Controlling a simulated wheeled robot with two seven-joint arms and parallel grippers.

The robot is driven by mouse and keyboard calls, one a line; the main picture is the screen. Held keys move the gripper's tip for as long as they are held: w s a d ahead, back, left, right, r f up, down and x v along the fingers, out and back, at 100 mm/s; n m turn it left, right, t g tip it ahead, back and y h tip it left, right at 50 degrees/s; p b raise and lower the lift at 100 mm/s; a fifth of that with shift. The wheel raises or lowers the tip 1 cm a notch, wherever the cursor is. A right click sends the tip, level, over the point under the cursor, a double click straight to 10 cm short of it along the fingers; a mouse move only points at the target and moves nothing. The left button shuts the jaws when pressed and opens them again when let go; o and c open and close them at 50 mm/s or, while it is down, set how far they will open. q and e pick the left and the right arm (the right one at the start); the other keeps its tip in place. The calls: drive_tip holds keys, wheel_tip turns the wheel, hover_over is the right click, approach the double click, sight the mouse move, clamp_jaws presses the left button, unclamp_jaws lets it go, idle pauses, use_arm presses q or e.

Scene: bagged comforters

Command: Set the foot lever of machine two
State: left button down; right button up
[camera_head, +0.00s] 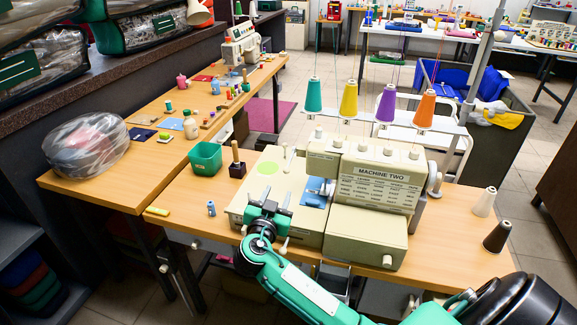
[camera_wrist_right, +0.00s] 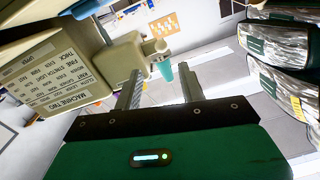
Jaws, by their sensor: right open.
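The cream sewing machine (camera_head: 365,185) stands on the wooden table with "MACHINE TWO" on its label panel. The panel (camera_wrist_right: 57,80) shows upside down at the left of the right wrist view. My right gripper (camera_head: 278,196) is open and empty over the machine's cream bed, left of the labelled head. Its two fingers (camera_wrist_right: 160,90) are apart with nothing between them. A small pale lever (camera_head: 284,246) sticks out by the bed's front, close to my gripper; I cannot tell whether it is the foot lever. My left gripper is out of view.
A green bin (camera_head: 205,158) and a dark block with a wooden handle (camera_head: 237,163) stand left of the machine. Thread cones (camera_head: 349,100) stand behind it. A dark cone (camera_head: 496,236) is at the right. A bagged bundle (camera_head: 86,146) lies on the left table.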

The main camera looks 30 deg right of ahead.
sight(287, 169)
drive_tip(key=p+x, duration=0.1)
drive_tip(key=x, duration=0.3)
drive_tip(key=p+x, duration=0.1)
drive_tip(key=x, duration=0.3)
drive_tip(key=p+x, duration=0.1)
drive_tip(key=x, duration=0.3)
drive_tip(key=shift+w+d+r, duration=0.15)
drive_tip(key=shift+r, duration=0.2)
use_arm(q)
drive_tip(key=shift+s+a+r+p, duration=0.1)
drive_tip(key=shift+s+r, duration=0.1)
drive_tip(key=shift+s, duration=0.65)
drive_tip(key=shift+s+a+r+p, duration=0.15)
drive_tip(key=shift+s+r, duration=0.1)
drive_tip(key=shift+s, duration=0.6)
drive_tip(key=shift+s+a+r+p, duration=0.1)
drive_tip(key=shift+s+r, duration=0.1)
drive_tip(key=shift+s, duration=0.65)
use_arm(e)
drive_tip(key=shift+w+d+f, duration=0.15)
drive_tip(key=shift+w+d, duration=0.35)
drive_tip(key=shift+d, duration=0.05)
drive_tip(key=shift+c, duration=0.4)
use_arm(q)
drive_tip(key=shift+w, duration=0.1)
use_arm(e)
clamp_jaws()
